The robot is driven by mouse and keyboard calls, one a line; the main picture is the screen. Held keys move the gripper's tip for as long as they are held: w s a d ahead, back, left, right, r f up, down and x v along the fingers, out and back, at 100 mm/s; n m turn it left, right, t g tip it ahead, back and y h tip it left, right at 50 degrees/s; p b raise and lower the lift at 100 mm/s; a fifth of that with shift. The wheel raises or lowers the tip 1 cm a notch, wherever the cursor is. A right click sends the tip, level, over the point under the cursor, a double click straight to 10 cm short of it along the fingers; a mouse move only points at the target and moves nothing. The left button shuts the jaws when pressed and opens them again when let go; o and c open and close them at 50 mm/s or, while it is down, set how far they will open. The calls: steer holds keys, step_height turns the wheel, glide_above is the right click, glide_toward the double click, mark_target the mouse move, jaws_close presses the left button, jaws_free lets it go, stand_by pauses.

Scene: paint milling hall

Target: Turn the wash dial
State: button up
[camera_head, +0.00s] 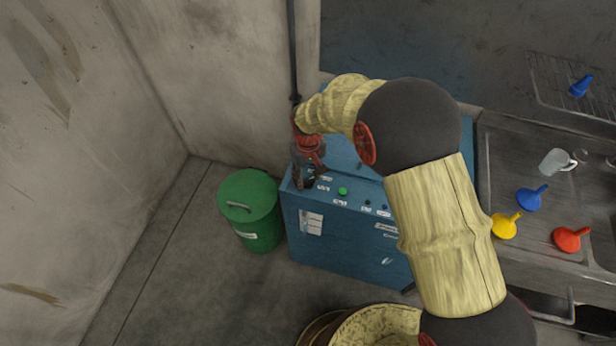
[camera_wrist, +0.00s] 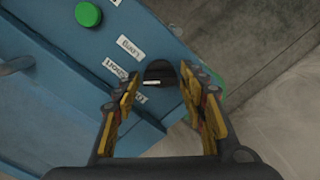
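A round dark dial (camera_wrist: 160,72) sits on the blue cabinet's top panel, near its edge, in the wrist view. White labels (camera_wrist: 130,47) lie beside it; their print is hard to read. My gripper (camera_wrist: 160,78) is open, with one finger on each side of the dial. A small gap seems to show at each fingertip, and I cannot tell whether either one touches. In the head view my gripper (camera_head: 304,182) points down at the left end of the blue cabinet (camera_head: 340,240) and hides the dial there.
A green button (camera_head: 342,191) and small dark knobs (camera_head: 367,203) are along the cabinet's front edge. A green lidded bin (camera_head: 249,205) stands close on the left. A sink counter with coloured funnels (camera_head: 505,226) is at right. A dark vertical pipe (camera_head: 293,50) runs behind my gripper.

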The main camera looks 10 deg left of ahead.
mark_target(308, 180)
steer(key=shift+o, duration=1)
step_height(308, 180, up, 12)
steer(key=shift+f, duration=0.1)
steer(key=s+d+r+m+t+b, duration=0.2)
steer(key=s+d+r, duration=0.2)
steer(key=s+d, duration=0.3)
steer(key=s+d+r+m+t+b, duration=0.1)
steer(key=s+d+r+m+b, duration=0.2)
steer(key=d, duration=1)
steer(key=s+d+r+m+t+b, duration=0.2)
steer(key=s+d+r, duration=0.4)
steer(key=s+d, duration=0.4)
steer(key=shift+s+d+r+m+t, duration=0.3)
steer(key=shift+s+d+m, duration=0.1)
steer(key=shift+s+m, duration=0.25)
